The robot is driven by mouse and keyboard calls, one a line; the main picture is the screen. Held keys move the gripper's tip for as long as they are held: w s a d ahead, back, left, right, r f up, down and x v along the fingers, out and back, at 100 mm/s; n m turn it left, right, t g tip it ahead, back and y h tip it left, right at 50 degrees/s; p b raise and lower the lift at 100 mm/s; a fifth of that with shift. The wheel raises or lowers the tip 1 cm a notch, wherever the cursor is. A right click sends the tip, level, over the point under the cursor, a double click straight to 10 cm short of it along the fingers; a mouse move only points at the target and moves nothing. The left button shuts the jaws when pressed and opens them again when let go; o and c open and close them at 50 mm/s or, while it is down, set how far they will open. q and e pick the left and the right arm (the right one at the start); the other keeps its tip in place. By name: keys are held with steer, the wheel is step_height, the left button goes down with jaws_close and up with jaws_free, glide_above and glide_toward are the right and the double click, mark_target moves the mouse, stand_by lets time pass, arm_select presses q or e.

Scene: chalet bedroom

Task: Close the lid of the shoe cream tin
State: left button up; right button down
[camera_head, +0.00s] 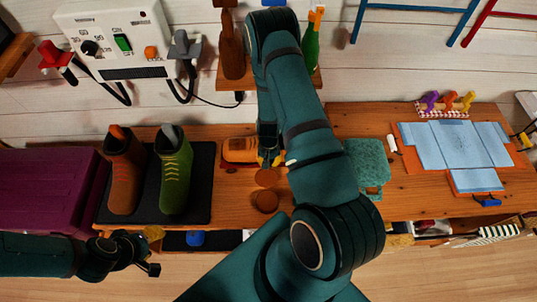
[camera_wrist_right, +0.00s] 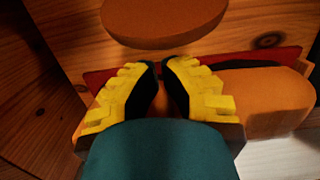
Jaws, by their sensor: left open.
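The shoe cream tin shows in the head view as two brown round parts. The nearer part (camera_head: 267,201) sits on the wooden bench, and the other, which looks like the lid (camera_head: 266,177), is just beyond it, so the tin looks open. A brown disc, probably the lid (camera_wrist_right: 165,22), fills the top of the right wrist view. My right gripper (camera_head: 268,160) is just beyond the lid; its yellow fingertips (camera_wrist_right: 162,66) are close together with nothing visible between them. My left gripper (camera_head: 150,262) is open and empty at the lower left, away from the tin.
An orange block with a red strip (camera_head: 239,150) lies beside my right gripper. A brown boot (camera_head: 123,172) and a green boot (camera_head: 174,172) stand on a dark mat (camera_head: 205,205) at left. A teal cloth (camera_head: 368,165) is right of my arm.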

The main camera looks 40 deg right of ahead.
steer(key=shift+f, duration=1.15)
arm_select(q)
steer(key=shift+s+f, duration=0.15)
arm_select(e)
steer(key=shift+a+r, duration=0.1)
steer(key=shift+r, duration=0.05)
steer(key=shift+s+r+t+h, duration=0.15)
steer(key=shift+t+h, duration=0.15)
steer(key=shift+t, duration=0.1)
arm_select(q)
steer(key=shift+s, duration=0.4)
arm_select(e)
steer(key=shift+r, duration=0.1)
